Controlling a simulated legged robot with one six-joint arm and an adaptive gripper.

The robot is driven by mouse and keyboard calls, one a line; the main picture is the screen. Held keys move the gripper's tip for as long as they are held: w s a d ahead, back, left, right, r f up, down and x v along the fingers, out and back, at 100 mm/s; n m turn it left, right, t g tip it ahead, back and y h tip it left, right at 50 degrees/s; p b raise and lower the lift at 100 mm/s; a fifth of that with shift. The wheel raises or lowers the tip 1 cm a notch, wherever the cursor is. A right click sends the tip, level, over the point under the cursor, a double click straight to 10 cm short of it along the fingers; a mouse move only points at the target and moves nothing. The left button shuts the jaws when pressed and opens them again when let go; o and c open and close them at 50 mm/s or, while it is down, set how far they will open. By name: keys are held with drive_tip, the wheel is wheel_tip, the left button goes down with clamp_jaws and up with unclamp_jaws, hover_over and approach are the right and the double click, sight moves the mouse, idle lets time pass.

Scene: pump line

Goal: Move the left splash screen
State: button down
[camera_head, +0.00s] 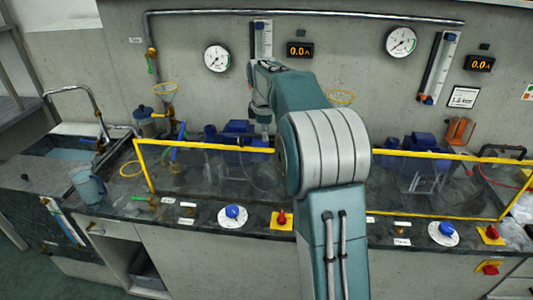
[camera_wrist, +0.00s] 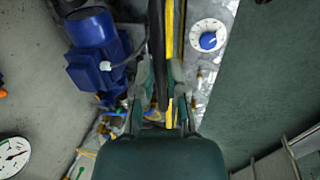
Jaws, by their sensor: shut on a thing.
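The left splash screen (camera_head: 205,146) is a clear panel with a yellow frame, standing upright along the front of the counter. My arm hides its right end in the head view. In the wrist view its yellow edge (camera_wrist: 169,40) runs up between the fingers of my gripper (camera_wrist: 161,78). In the head view the fingertips are small and hard to make out. A second yellow-framed screen (camera_head: 440,155) stands to the right of my arm.
Blue pumps stand behind the screens; one pump (camera_wrist: 92,45) is close to my left finger in the wrist view. A blue knob (camera_head: 232,212) and a red knob (camera_head: 282,218) sit along the counter's front edge. A jug (camera_head: 88,184) stands at the left by the sink.

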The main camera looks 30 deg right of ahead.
drive_tip(key=shift+w+a+r, duration=0.1)
drive_tip(key=shift+r, duration=0.7)
drive_tip(key=shift+w+a+r, duration=0.1)
drive_tip(key=shift+r, duration=0.8)
drive_tip(key=c, duration=0.7)
unclamp_jaws()
drive_tip(key=shift+s+d, duration=0.1)
drive_tip(key=r, duration=0.3)
drive_tip(key=s+a+r, duration=0.1)
drive_tip(key=r, duration=0.7)
drive_tip(key=shift+s+a+r, duration=0.2)
drive_tip(key=shift+s+a, duration=0.1)
drive_tip(key=shift+s, duration=0.05)
